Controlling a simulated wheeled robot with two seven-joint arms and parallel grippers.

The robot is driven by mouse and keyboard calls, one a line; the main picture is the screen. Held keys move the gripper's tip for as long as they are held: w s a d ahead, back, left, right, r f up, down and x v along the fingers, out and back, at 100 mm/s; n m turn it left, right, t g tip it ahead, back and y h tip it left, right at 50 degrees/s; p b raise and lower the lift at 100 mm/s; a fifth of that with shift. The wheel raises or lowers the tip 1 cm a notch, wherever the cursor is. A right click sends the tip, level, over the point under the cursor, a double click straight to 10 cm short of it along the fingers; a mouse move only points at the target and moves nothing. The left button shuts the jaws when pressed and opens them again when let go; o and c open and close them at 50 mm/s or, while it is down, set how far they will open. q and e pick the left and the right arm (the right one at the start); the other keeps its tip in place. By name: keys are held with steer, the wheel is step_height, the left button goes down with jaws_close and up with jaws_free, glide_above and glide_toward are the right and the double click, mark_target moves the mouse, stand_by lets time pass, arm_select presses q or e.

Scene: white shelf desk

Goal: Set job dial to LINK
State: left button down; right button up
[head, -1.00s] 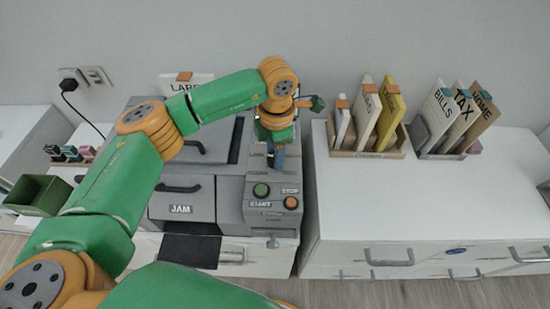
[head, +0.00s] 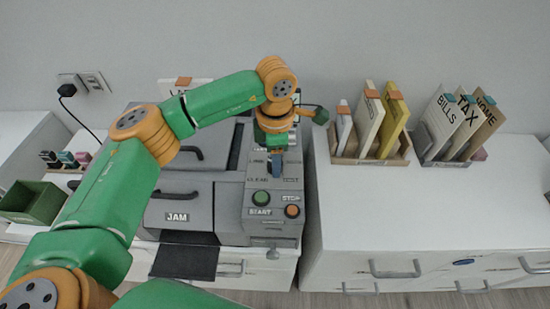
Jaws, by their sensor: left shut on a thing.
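The job dial sits on the upper right panel of the grey printer-like machine (head: 185,205). The dial itself is mostly hidden under my left gripper (head: 277,166), which points down at the panel. My left gripper is shut on the dial; a blue piece shows at its tips. Labels around the dial include what looks like LINK at the upper left, CLEAR at the lower left and TEST at the lower right. Where the dial points cannot be told. My right gripper is not in view.
Below the dial are a green START button (head: 261,198) and an orange STOP button (head: 292,211). A JAM label (head: 177,217) marks the machine's front. File holders with folders (head: 372,160) stand on the cabinet (head: 420,205) at right. A green bin (head: 34,200) is at left.

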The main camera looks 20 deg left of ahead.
arm_select(q)
steer(key=shift+r, duration=0.1)
steer(key=shift+c, duration=1.9)
jaws_free()
step_height(320, 180, up, 6)
steer(key=shift+d+b, duration=0.1)
steer(key=shift+b, duration=0.55)
steer(key=shift+s+r, duration=0.15)
steer(key=shift+r, duration=0.4)
